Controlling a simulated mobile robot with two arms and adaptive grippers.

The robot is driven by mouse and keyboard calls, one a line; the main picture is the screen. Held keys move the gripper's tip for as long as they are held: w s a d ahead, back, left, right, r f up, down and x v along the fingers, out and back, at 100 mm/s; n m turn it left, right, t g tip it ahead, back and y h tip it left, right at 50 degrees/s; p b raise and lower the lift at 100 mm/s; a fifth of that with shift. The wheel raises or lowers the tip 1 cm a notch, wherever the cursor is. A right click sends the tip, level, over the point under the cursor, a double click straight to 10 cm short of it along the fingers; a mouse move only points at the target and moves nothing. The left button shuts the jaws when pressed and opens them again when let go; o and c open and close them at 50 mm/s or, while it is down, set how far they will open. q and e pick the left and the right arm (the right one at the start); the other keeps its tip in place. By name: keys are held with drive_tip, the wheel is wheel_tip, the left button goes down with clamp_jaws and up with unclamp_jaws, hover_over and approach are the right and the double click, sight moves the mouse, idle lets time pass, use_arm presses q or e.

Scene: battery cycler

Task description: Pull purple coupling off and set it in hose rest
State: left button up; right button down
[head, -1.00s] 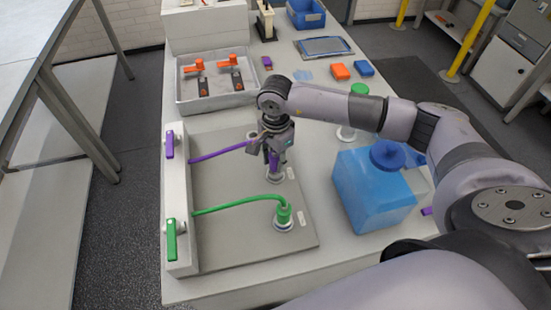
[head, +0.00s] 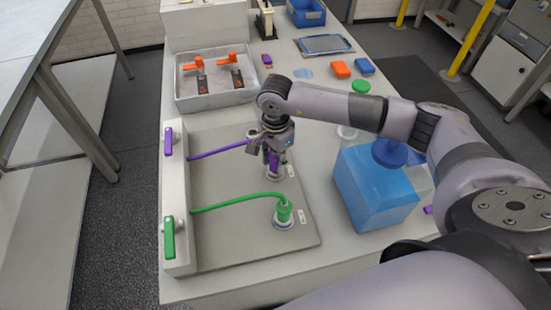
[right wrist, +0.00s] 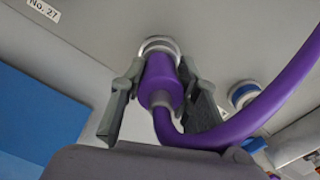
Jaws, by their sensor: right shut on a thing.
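The purple coupling (right wrist: 160,82) sits between the two fingers of my right gripper (right wrist: 163,95), which is shut on it. In the right wrist view its far end meets a pale ring on the grey board; I cannot tell whether it is fully seated. In the head view my right gripper (head: 273,157) points down over the purple coupling's port (head: 275,173). The purple hose (head: 218,149) runs left from the coupling to the upright panel. The hose rest may be the round fitting (head: 252,134) behind the gripper, partly hidden. My left gripper is not in view.
A green hose and coupling (head: 283,212) stand nearer on the same grey board (head: 235,240). Purple (head: 168,142) and green (head: 169,238) valve handles are on the left panel (head: 177,190). A blue container (head: 375,188) stands right of the board. A tray (head: 215,97) with orange-handled parts lies behind.

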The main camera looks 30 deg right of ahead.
drive_tip(key=shift+f, duration=0.3)
drive_tip(key=c, duration=1.1)
unclamp_jaws()
drive_tip(key=shift+r, duration=0.1)
drive_tip(key=o, duration=0.4)
drive_tip(key=shift+c, duration=0.2)
